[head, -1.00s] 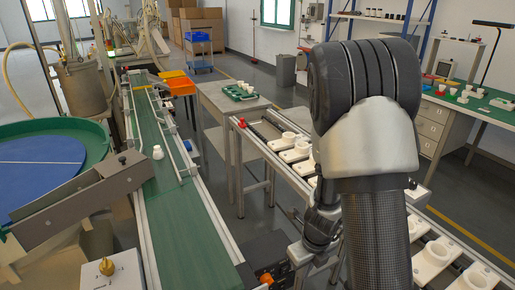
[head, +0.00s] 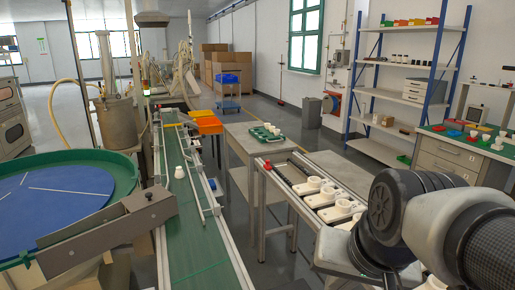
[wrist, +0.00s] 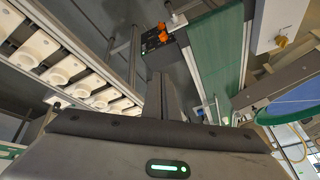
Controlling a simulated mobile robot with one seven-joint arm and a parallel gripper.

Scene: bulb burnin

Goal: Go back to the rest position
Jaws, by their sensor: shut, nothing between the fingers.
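My gripper (wrist: 170,97) shows in the wrist view as a dark body with a lit green bar and shut fingers pointing up the picture. Nothing is between the fingers. It hangs over the floor gap between the row of white sockets (wrist: 62,75) on the left and the green conveyor belt (wrist: 217,60) on the right, touching neither. In the head view my black and grey arm fills the lower right, and my gripper is out of sight there.
A white bulb-like piece (head: 179,172) stands on the conveyor (head: 190,225). White sockets (head: 335,212) line the rail to the right. A green tray (head: 265,134) with white cups sits on a grey table (head: 245,150). A blue round table (head: 60,200) stands at left.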

